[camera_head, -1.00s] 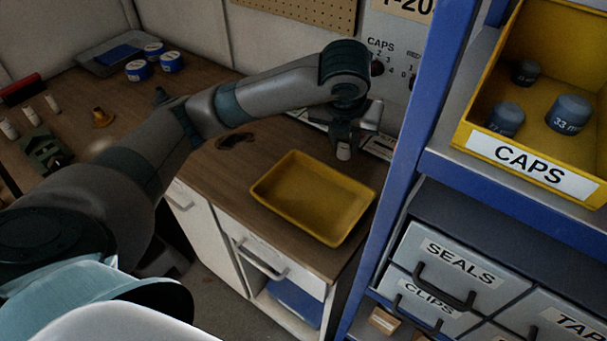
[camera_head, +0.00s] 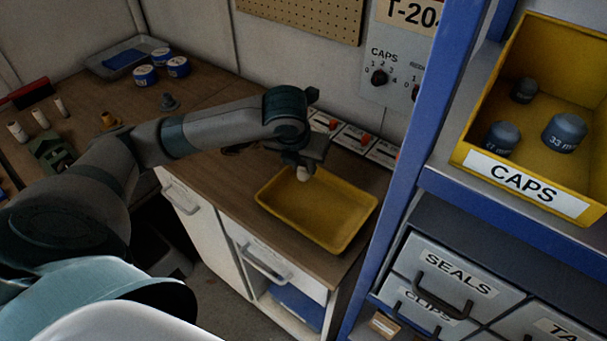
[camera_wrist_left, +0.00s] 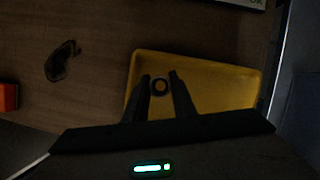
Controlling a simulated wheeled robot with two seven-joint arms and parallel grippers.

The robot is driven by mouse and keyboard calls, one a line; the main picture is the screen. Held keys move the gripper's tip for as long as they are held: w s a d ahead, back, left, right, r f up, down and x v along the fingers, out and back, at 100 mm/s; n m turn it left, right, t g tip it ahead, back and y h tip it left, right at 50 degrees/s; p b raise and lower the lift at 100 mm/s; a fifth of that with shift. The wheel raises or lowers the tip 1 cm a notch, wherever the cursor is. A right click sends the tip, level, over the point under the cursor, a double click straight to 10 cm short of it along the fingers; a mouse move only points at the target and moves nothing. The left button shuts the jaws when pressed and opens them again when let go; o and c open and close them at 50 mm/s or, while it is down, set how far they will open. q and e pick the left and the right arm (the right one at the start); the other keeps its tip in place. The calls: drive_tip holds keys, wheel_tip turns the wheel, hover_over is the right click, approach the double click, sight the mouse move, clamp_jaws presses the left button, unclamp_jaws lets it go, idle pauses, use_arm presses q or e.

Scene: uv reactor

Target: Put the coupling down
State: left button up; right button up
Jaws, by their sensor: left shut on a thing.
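My left gripper (camera_head: 300,171) is over the left back part of the yellow tray (camera_head: 335,235), pointing down. It is shut on the coupling (camera_head: 303,174), a small pale piece whose lower end shows below the fingers. In the left wrist view the coupling (camera_wrist_left: 160,86) shows as a small dark ring between the two fingertips, with the yellow tray (camera_wrist_left: 225,90) behind it. Whether the coupling touches the tray floor I cannot tell. The tray holds nothing else that I can see. My right gripper is not in view.
A blue rack post (camera_head: 400,190) stands close to the tray's right. A yellow CAPS bin (camera_head: 480,168) sits on the rack. A dark curved item (camera_wrist_left: 62,60) lies on the bench left of the tray. Several blue-and-white tins (camera_head: 160,57) stand farther back.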

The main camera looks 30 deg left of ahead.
sight(302, 172)
use_arm(q)
drive_tip(key=shift+f+p, duration=0.5)
drive_tip(key=shift+f, duration=1.5)
drive_tip(key=o, duration=1)
drive_tip(key=b+v, duration=0.1)
drive_tip(key=v, duration=1.1)
